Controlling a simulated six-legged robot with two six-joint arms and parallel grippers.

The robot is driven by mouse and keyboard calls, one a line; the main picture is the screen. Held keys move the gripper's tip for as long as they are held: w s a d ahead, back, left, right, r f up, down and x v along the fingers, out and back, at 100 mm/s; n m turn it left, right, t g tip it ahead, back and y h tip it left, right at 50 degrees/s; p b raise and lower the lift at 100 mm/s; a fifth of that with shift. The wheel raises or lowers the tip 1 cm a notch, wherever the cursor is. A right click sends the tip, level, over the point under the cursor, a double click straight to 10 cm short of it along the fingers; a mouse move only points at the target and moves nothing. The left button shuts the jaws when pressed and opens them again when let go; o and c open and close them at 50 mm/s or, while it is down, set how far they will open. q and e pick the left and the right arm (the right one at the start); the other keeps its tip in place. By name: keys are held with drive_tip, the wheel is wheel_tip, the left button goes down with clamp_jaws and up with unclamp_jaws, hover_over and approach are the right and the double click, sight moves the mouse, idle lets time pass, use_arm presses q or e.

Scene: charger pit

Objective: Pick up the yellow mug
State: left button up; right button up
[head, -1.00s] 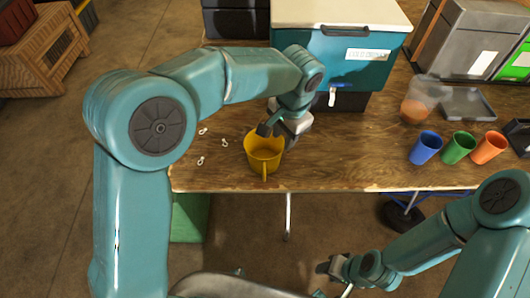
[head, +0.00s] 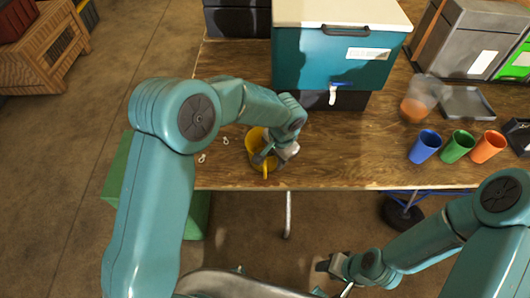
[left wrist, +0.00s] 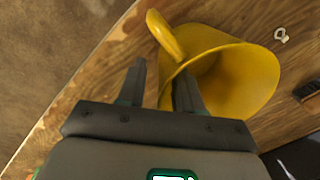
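The yellow mug (head: 256,137) stands near the front edge of the wooden table, partly hidden by my left gripper (head: 268,156). In the left wrist view the mug (left wrist: 245,75) shows its open mouth, and its handle (left wrist: 165,35) points up and left. My left gripper (left wrist: 160,88) is open. One finger overlaps the mug's mouth, and the other is outside, left of the rim, with a gap between them. I cannot tell whether either finger touches the mug. My right gripper (head: 328,266) hangs low in front of the table, away from the mug; its fingers are too small to read.
A teal cooler (head: 300,60) with a tap stands behind the mug. Blue (head: 424,147), green (head: 458,146) and orange (head: 488,147) cups stand at the right, near a clear container (head: 421,98) and a grey tray (head: 466,103). Small white pieces (head: 225,141) lie left of the mug.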

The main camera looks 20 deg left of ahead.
use_arm(q)
drive_tip(key=shift+c, duration=0.4)
drive_tip(key=shift+w, duration=0.1)
clamp_jaws()
